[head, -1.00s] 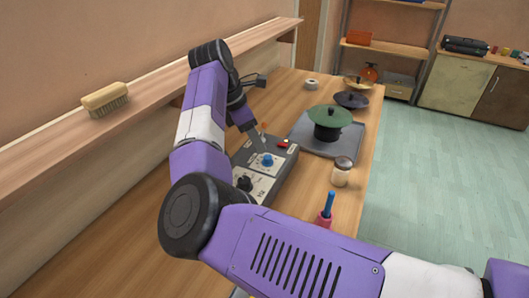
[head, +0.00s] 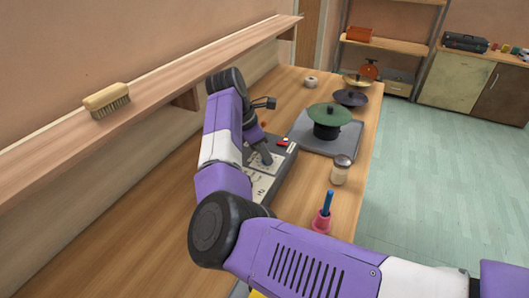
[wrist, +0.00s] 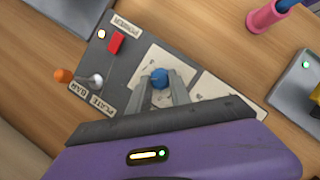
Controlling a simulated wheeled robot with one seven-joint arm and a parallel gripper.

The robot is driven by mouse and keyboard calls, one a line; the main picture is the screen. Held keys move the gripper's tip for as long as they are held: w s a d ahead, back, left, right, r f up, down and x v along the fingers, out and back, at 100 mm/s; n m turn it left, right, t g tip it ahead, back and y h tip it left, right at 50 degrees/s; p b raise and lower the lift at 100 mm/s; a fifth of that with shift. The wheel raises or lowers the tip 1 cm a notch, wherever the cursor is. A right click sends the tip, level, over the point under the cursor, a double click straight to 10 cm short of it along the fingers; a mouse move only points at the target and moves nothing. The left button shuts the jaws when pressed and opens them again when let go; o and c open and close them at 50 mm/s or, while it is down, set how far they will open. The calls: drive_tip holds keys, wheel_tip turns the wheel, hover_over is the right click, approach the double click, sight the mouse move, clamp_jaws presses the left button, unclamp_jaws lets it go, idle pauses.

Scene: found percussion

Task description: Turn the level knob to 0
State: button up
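The grey control panel (head: 284,160) lies on the bench under my arm. It also shows in the wrist view (wrist: 128,72), with a blue knob (wrist: 160,78) on a pale plate. No "level" label is readable. My gripper (wrist: 161,82) points down at the blue knob, one finger on each side. The fingers stand apart, and I cannot make out contact with the knob. In the head view my gripper (head: 265,158) hides the blue knob. A red switch (wrist: 116,42) beside the word POWER and a lever with an orange tip (wrist: 62,75) are also on the panel.
A shaker jar (head: 341,170) and a pink holder with a blue handle (head: 322,220) stand right of the panel. A brush (head: 107,100) lies on the wall shelf.

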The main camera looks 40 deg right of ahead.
clamp_jaws()
